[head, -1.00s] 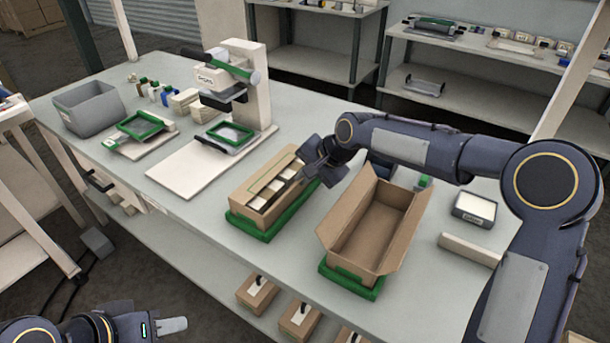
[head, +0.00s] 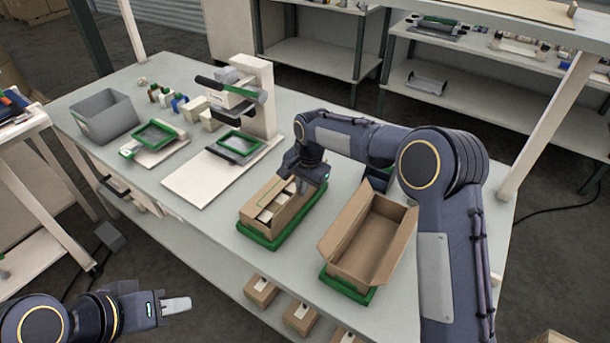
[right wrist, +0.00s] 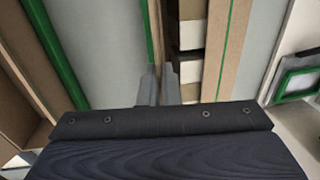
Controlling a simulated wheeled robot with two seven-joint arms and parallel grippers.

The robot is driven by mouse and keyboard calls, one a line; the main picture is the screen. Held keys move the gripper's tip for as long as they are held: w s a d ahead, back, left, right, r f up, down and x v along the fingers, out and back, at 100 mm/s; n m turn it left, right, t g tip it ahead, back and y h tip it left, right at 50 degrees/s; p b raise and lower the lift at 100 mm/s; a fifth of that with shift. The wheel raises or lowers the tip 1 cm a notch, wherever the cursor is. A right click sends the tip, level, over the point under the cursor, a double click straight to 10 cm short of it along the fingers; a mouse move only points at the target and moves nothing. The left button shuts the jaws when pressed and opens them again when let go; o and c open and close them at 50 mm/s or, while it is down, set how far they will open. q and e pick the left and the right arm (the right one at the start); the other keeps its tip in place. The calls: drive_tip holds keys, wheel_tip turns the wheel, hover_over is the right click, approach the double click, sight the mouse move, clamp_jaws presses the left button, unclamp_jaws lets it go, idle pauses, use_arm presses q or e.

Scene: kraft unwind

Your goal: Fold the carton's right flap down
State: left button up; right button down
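Two cartons are on the bench. The left carton (head: 262,224) sits in a green tray and holds several white-topped boxes (head: 270,207). The right carton (head: 372,240) is open and empty, with flaps standing outward. My right gripper (head: 302,186) points down at the right side of the left carton and covers part of it. In the right wrist view its fingers (right wrist: 159,84) are close together beside a thin cardboard edge (right wrist: 157,30); I see nothing clearly clamped. My left gripper (head: 177,304) is off the bench's front left, far from both cartons.
A press (head: 245,100) on a white board stands left of the cartons. A grey bin (head: 104,117) and a green-framed tray (head: 153,135) are further left. Several small cartons (head: 300,318) are on the shelf below. My right arm spans the bench's right part.

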use_arm(q)
drive_tip(key=shift+r+p, duration=1.3)
drive_tip(key=shift+r, duration=0.45)
use_arm(e)
drive_tip(key=shift+w+a+g+h, duration=0.3)
drive_tip(key=shift+g+h, duration=0.2)
drive_tip(key=shift+h, duration=0.2)
drive_tip(key=c, duration=1.6)
unclamp_jaws()
drive_tip(key=shift+c, duration=0.2)
drive_tip(key=shift+r, duration=0.1)
drive_tip(key=shift+r, duration=0.35)
use_arm(q)
drive_tip(key=shift+f+b, duration=0.8)
drive_tip(key=shift+b, duration=0.05)
use_arm(e)
wheel_tip(320, 180, up, 7)
